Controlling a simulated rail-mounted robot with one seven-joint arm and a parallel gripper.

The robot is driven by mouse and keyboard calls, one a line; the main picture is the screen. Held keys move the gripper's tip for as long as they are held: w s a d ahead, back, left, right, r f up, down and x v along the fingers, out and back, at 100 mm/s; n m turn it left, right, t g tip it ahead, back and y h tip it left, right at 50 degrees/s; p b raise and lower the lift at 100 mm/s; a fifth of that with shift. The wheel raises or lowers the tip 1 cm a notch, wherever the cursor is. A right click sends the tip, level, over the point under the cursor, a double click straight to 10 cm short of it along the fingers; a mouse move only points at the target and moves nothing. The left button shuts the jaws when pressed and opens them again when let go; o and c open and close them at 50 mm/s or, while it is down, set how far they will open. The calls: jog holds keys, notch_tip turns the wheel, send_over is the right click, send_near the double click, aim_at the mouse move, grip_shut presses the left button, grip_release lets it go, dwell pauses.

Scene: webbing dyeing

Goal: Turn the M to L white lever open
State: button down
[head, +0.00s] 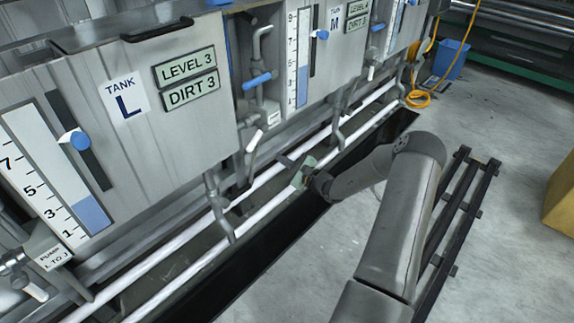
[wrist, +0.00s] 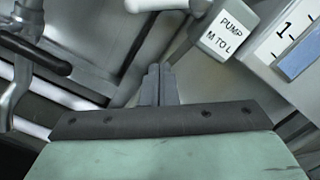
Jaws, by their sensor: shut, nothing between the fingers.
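The PUMP M TO L label (wrist: 228,32) is at the upper right of the wrist view. Beside it, a white lever (wrist: 155,4) lies roughly level at the top edge, partly cut off. In the head view, what looks like this white lever (head: 256,140) hangs tilted below a blue handle, between tanks L and M. My gripper (wrist: 160,72) is shut and empty, its narrow fingers pointing up the picture below the lever and apart from it. In the head view my gripper (head: 287,161) is low beside the white pipes, right of and below the lever; its fingertips are hard to make out.
White pipes (head: 175,243) run along the tank fronts above a dark trough (head: 240,262). Tank L (head: 160,150) stands left. Open floor (head: 500,215) lies to the right.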

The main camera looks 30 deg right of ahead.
aim_at(256, 140)
jog(key=w+a+r+b, duration=0.2)
jog(key=w+a+r, duration=0.1)
jog(key=w+a, duration=0.1)
jog(key=shift+w+a+r, duration=0.15)
jog(key=shift+w+a, duration=0.2)
jog(key=shift+w, duration=0.1)
